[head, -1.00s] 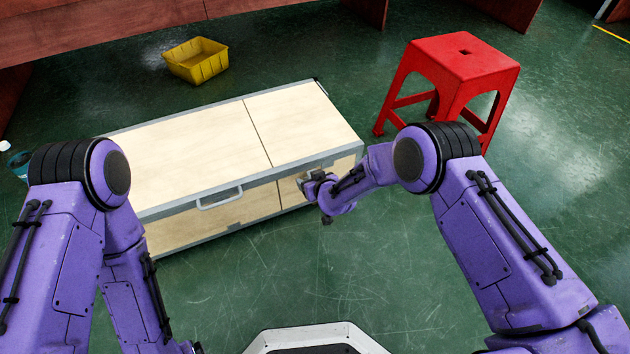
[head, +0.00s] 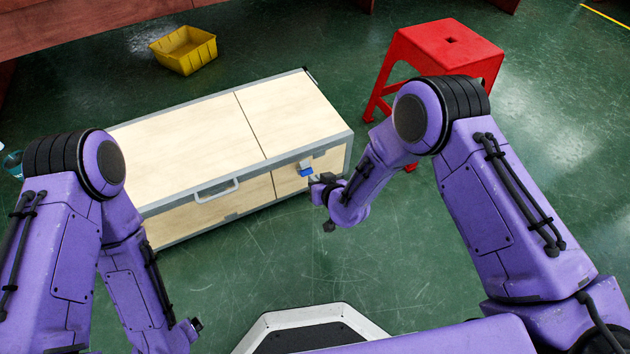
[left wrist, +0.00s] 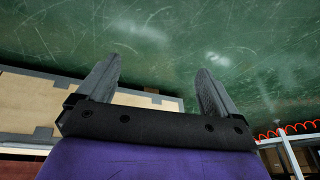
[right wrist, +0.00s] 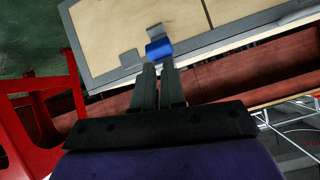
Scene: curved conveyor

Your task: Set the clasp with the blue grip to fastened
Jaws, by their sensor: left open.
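A long chest with pale wood panels and grey metal edges (head: 245,172) stands on the floor. The clasp's blue grip (head: 306,170) is on its front face near the right end, just below the lid edge. In the right wrist view the blue grip (right wrist: 159,48) shows just beyond my fingertips, with grey metal pieces beside it. I cannot tell how the clasp is set. My right gripper (head: 317,181) is close in front of the grip, with its fingers nearly together and nothing seen between them. My left gripper (left wrist: 155,75) is open and empty, low at the left.
A grey handle (head: 216,191) sticks out of the chest's front. A red stool (head: 440,50) stands behind right, near my right arm. A yellow bin (head: 184,52) lies behind the chest. The green floor in front of the chest is clear.

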